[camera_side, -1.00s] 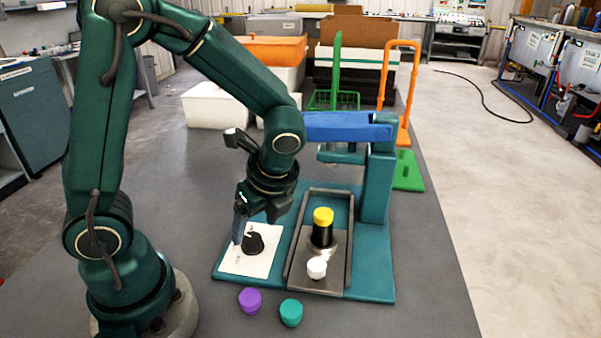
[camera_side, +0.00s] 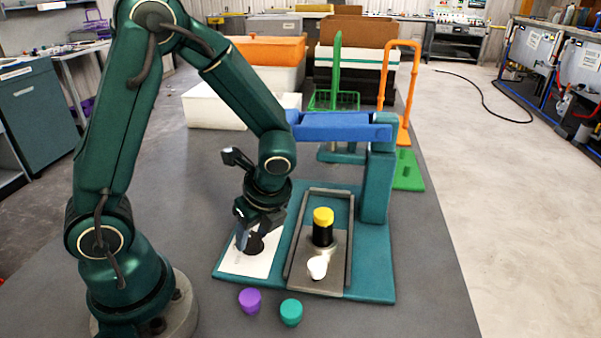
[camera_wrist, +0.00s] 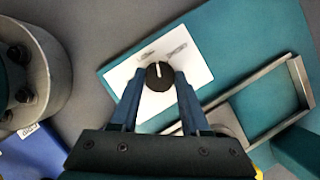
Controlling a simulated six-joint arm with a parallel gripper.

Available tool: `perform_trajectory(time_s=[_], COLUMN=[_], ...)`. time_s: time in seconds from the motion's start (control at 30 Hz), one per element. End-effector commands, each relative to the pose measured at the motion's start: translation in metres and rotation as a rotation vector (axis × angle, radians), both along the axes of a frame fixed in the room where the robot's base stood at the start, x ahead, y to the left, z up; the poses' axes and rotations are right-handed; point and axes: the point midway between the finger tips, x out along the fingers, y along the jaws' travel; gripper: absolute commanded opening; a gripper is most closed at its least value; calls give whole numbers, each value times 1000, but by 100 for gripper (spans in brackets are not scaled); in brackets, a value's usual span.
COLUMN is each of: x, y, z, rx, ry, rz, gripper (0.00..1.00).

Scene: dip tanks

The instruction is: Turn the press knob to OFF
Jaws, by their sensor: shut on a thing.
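The press knob (camera_wrist: 159,76) is round and black with a white pointer line, on a white label plate (camera_wrist: 197,70) with small lettering too blurred to read. In the side view the knob (camera_side: 254,243) is partly hidden by my gripper (camera_side: 258,240). My gripper (camera_wrist: 158,100) points down, with one finger on each side of the knob, shut on it. The press (camera_side: 375,200) is teal, with a blue arm (camera_side: 340,127) reaching left above its base.
A grey metal tray (camera_side: 291,265) on the press base holds a black bottle (camera_side: 322,235) with a yellow cap and a small white piece (camera_side: 317,266). A purple cap (camera_side: 250,300) and a teal cap (camera_side: 291,312) lie in front. Green and orange racks stand behind.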

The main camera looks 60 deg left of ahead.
Motion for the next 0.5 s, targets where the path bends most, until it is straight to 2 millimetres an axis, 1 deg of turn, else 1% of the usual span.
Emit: perform_trajectory(time_s=[0.27,0.5], x=[1,2], y=[0,1], z=[0,0], rx=[0,0], ry=[0,0], rz=[87,272], gripper=[0,0])
